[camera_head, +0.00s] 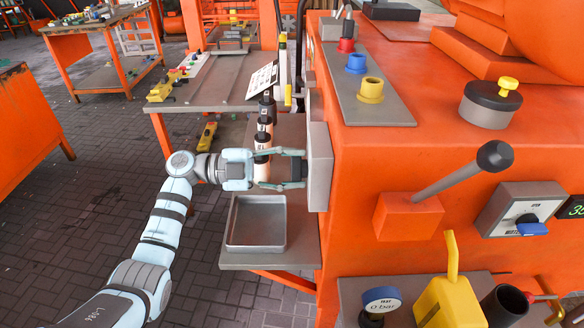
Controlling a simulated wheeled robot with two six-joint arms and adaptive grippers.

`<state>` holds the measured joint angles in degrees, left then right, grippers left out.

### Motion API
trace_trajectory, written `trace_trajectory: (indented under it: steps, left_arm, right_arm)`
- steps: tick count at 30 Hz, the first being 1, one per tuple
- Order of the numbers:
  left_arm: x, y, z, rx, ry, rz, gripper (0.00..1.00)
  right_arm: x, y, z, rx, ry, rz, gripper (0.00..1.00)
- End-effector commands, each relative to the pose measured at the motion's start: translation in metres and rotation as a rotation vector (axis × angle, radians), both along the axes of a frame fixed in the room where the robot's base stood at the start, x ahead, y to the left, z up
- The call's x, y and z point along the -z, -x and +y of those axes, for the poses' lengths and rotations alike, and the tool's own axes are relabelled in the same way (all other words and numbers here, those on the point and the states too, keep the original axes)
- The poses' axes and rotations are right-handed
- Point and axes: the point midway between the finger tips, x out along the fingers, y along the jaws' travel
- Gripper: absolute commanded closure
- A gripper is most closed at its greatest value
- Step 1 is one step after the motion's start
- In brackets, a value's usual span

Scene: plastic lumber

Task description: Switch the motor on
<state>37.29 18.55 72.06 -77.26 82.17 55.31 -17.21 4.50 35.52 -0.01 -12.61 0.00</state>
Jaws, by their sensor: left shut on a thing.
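My left gripper (298,169) is well left of the switch, near a grey plate on the machine's side. My right gripper is not in view.
A black-knobbed lever (455,170) rises from an orange block, between my left gripper and the switch. A yellow-knobbed round lid (490,103), coloured buttons (356,63), a gauge (381,300) and a yellow can (448,303) surround it. A grey tray (233,222) lies below the gripper.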

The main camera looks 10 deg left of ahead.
Motion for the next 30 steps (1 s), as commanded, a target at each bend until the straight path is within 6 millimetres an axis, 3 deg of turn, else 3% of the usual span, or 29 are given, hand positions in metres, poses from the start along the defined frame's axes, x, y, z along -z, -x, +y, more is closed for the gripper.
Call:
trace_trajectory:
  steps: [14,30]
  left_arm:
    - [0.001,0.000,0.000,0.000,-0.023,-0.090,0.85]
    - [0.002,0.000,0.000,0.000,-0.136,-0.534,0.85]
  right_arm:
    - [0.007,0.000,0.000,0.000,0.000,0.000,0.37]
    - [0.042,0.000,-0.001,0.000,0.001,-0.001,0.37]
